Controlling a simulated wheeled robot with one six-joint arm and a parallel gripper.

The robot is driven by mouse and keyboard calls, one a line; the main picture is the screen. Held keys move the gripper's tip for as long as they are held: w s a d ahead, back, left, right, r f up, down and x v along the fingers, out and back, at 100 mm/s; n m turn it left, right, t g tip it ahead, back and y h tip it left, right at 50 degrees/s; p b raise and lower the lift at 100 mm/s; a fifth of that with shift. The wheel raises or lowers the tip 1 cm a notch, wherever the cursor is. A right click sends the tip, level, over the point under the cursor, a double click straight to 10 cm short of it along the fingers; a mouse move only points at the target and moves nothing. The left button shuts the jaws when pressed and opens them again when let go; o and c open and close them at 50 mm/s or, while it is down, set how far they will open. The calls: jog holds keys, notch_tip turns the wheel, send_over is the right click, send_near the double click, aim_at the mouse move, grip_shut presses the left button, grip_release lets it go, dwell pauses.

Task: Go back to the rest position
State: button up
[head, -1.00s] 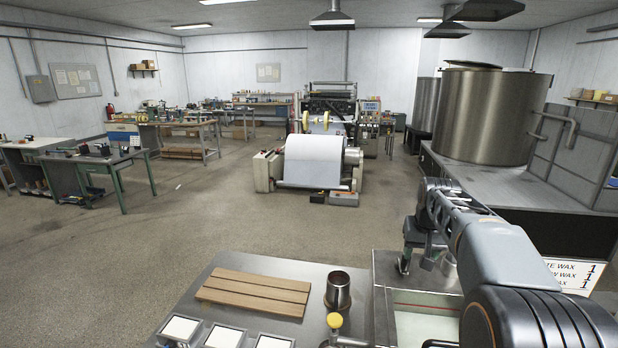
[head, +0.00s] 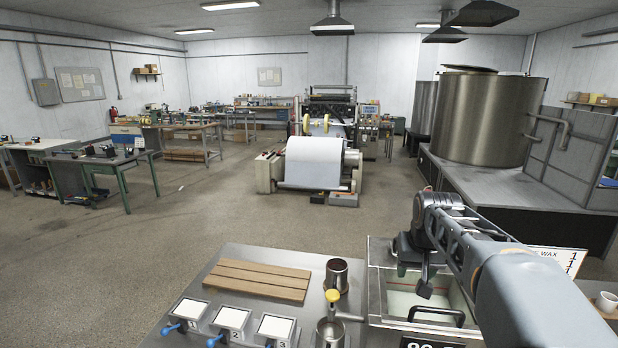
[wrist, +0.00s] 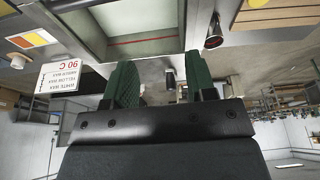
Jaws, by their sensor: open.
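My arm reaches in from the right in the head view. My gripper (head: 425,288) hangs over the open rectangular bath (head: 376,305), its fingers pointing down. In the wrist view my gripper (wrist: 164,82) shows two green-lined fingers, apart with nothing between them. The bath (wrist: 140,52), with a red line along its inner wall, lies beyond the fingers in that view.
A steel bench holds a wooden slatted board (head: 258,280), a metal cup (head: 336,275), a second metal vessel (head: 330,332) and several white-topped trays (head: 232,318). A sign (wrist: 67,88) stands beside the bath.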

jog(key=s+a+f+b, duration=0.1)
jog(key=s+a+f, duration=0.1)
jog(key=s, duration=0.3)
jog(key=s+a+f+n+t+b, duration=0.1)
jog(key=s+a+f, duration=0.1)
jog(key=s+f, duration=0.2)
jog(key=s+a+f+b, duration=0.1)
jog(key=s+a+f, duration=0.2)
jog(key=s, duration=0.5)
jog(key=shift+s+f+n+y, duration=0.2)
jog(key=shift+f+n+y, duration=0.1)
jog(key=shift+f+n, duration=0.1)
